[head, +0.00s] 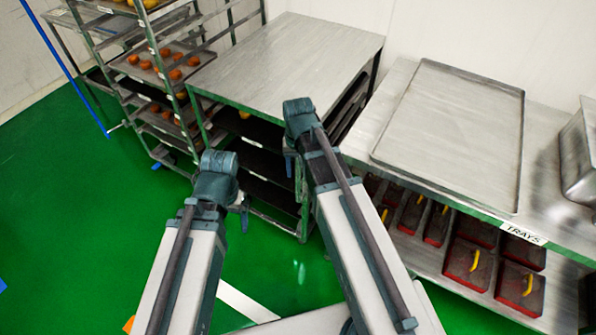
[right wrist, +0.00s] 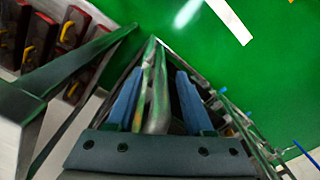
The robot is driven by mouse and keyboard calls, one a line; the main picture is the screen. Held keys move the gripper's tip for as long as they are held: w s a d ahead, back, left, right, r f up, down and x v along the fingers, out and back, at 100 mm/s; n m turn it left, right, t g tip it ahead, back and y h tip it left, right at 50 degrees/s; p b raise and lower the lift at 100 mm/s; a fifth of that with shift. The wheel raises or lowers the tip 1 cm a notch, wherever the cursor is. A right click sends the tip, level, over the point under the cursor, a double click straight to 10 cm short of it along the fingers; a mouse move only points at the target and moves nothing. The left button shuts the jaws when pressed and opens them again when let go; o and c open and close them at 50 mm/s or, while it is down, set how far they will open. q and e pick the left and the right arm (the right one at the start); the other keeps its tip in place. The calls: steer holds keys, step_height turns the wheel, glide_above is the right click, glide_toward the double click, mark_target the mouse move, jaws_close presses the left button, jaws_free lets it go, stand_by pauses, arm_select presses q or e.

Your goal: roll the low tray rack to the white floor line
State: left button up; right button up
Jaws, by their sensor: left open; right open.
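The low tray rack (head: 290,62) has a flat steel top and dark trays on its shelves. It stands against the back wall in the head view. The white floor line (head: 245,303) lies on the green floor in front of it, and also shows in the right wrist view (right wrist: 229,20). My right gripper (right wrist: 160,98) is open, with an upright part of the rack between its blue fingers; contact cannot be told. My left gripper (head: 243,215) is open near the rack's front left side, its fingers mostly hidden by my wrist.
A tall rack (head: 150,45) with trays of orange-brown buns stands close at the left. On the right, a steel table (head: 550,170) marked TRAYS holds an empty tray (head: 455,120), with red boxes (head: 470,262) below. Green floor is clear in front.

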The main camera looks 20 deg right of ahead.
jaws_close()
steer(key=shift+w+a, duration=0.1)
steer(key=shift+w, duration=0.1)
stand_by(1.1)
